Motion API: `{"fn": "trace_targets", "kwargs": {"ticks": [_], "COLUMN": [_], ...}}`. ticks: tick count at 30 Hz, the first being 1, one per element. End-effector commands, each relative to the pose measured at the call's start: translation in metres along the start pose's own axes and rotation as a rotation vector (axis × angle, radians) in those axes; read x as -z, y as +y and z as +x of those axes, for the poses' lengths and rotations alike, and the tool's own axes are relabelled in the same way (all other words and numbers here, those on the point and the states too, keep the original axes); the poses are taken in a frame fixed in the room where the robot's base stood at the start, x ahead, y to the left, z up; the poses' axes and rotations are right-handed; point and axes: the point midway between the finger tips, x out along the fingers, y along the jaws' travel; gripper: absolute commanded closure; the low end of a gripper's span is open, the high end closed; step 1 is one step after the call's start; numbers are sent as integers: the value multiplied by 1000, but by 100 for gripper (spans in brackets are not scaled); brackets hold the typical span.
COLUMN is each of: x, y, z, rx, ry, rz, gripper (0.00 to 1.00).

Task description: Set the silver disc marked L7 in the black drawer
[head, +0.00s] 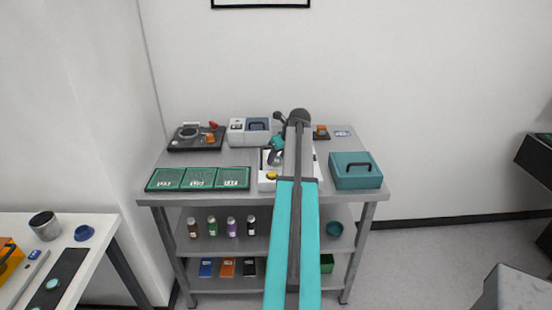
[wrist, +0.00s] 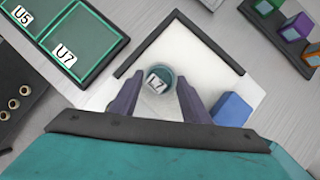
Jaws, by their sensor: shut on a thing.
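In the wrist view, a round disc (wrist: 158,79) with a label that reads like L7 sits between my fingertips. Its face looks grey and its rim teal. My gripper (wrist: 158,84) is shut on it, a finger on either side. Beneath is a white plate (wrist: 205,65) with a black edging strip on two sides; I cannot tell whether the disc touches it. In the head view my arm reaches over the grey bench, hiding the disc and most of the gripper. No black drawer can be made out for certain; a dark unit (head: 536,158) is cut off at the right edge.
Green trays (head: 198,179) lie on the bench's left; a teal box (head: 355,170) stands right. A blue block (wrist: 232,109) is right of my fingers. A white side table (head: 95,230) stands left. Open floor shows right.

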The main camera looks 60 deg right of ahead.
Motion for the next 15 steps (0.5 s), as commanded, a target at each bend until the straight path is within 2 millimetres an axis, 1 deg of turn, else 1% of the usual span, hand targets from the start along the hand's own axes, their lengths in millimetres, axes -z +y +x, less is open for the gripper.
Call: {"fn": "trace_targets", "kwargs": {"ticks": [7, 8, 9, 10, 11, 15], "x": [2, 1, 1, 1, 1, 1], "y": [0, 0, 0, 0, 0, -1], "z": [2, 2, 2, 2, 2, 2], "rx": [0, 0, 0, 0, 0, 0], "ry": [0, 0, 0, 0, 0, 0], "rz": [1, 1, 1, 1, 1, 1], "gripper": [81, 53, 46, 41, 39, 39]}}
